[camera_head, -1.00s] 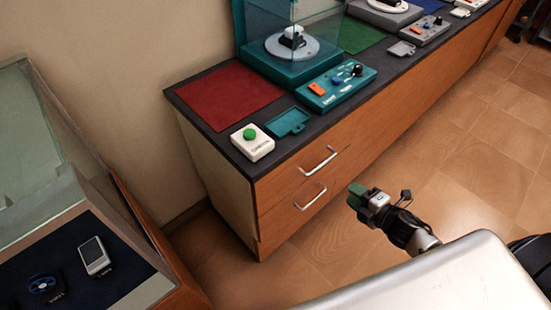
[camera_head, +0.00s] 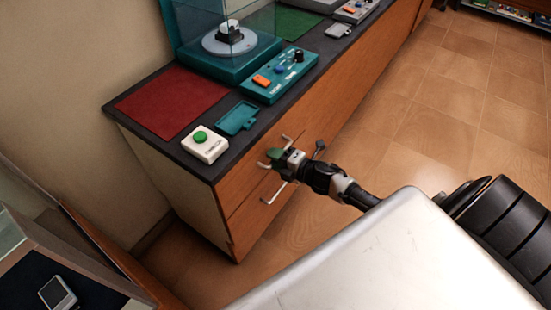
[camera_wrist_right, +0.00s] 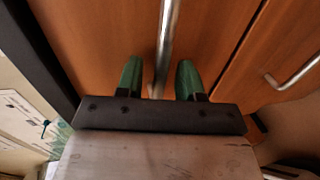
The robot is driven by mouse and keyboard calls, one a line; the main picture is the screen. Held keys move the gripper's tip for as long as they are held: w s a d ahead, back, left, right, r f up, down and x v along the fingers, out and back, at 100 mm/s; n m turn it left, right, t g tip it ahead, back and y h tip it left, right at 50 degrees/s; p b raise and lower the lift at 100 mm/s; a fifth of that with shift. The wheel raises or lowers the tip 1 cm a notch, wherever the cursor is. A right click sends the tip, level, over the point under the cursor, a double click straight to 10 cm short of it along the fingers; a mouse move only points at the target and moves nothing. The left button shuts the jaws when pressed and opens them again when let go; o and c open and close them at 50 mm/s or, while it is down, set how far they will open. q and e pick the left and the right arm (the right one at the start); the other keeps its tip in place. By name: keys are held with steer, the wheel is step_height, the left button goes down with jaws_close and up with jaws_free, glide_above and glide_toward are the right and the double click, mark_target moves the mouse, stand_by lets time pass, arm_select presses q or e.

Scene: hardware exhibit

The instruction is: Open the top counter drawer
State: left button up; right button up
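The top counter drawer (camera_head: 234,184) has a wooden front and looks closed. Its silver bar handle (camera_head: 264,165) is partly hidden by my right gripper (camera_head: 276,157). In the right wrist view, the right gripper (camera_wrist_right: 159,80) is open, its two green fingers apart on either side of the same handle (camera_wrist_right: 168,35). The bar runs through the gap without visible finger contact; how deep it sits between the fingers is hard to tell. The lower drawer's handle (camera_head: 274,194) is below, and also shows at the right of the wrist view (camera_wrist_right: 292,72). My left gripper is not in view.
The dark countertop (camera_head: 160,144) holds a white box with a green button (camera_head: 204,146), a teal tray (camera_head: 238,118), a teal control panel (camera_head: 280,75) and a red mat (camera_head: 172,102). A display case (camera_head: 75,240) stands at lower left. The tiled floor (camera_head: 450,110) at right is clear.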

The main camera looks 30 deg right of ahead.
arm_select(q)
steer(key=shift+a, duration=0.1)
arm_select(e)
jaws_close()
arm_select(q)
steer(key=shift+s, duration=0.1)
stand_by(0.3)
